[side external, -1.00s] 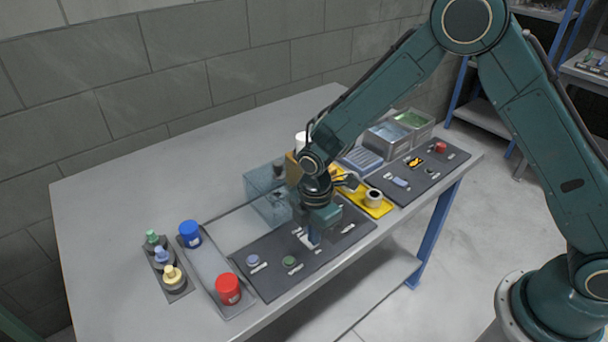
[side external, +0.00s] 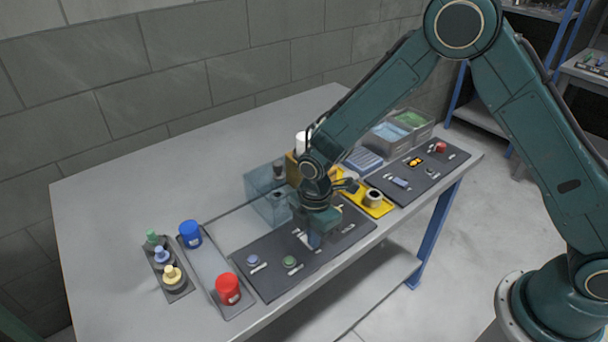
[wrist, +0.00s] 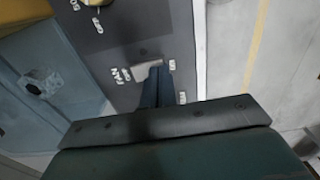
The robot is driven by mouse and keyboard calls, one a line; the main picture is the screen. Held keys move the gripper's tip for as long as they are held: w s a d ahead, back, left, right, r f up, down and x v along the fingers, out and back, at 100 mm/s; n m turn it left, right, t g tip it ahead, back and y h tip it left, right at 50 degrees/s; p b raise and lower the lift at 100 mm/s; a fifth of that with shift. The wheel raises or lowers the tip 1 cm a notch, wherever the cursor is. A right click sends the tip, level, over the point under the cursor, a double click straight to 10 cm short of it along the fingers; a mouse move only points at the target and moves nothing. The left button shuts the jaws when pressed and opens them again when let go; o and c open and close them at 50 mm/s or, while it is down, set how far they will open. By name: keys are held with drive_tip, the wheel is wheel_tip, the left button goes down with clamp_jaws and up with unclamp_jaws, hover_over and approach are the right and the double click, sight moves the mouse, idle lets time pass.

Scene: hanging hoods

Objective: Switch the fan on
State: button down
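The dark panel (side external: 272,277) lies flat near the table's front edge; it also fills the top of the wrist view (wrist: 140,22). In the wrist view, a white "FAN" label (wrist: 120,75) sits beside a pale switch plate (wrist: 141,72). My gripper (wrist: 160,72) points down at the panel, its two dark blue fingers together with nothing visible between them. The fingertips cover the right part of the pale plate. I cannot tell whether they touch it, nor which way the switch is set. In the side view my gripper (side external: 312,242) is low over the panel.
A green button (side external: 290,262) and a bluish knob (side external: 253,260) stand on the panel's left part. A red container (side external: 228,288) and a blue one (side external: 190,234) are further left. A clear bluish box (side external: 264,195) stands behind, and a yellow tray (side external: 377,206) to the right.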

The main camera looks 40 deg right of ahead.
drive_tip(key=shift+r, duration=3.5)
drive_tip(key=s+d+r+m+t, duration=0.1)
drive_tip(key=s+d+r+m, duration=0.4)
drive_tip(key=r, duration=0.4)
drive_tip(key=s+d+r+m+t, duration=0.2)
drive_tip(key=s+d+r+m, duration=0.25)
drive_tip(key=r, duration=0.45)
drive_tip(key=s+d+r+m+t, duration=0.1)
drive_tip(key=s+d+r+m, duration=0.1)
drive_tip(key=s, duration=0.5)
drive_tip(key=s+d+r+m+t, duration=0.1)
drive_tip(key=s+d+r+m, duration=0.1)
drive_tip(key=s+d+m, duration=0.2)
drive_tip(key=shift+s+r+m+t, duration=0.2)
drive_tip(key=shift+s+m+t, duration=0.1)
drive_tip(key=shift+s+m, duration=1.2)
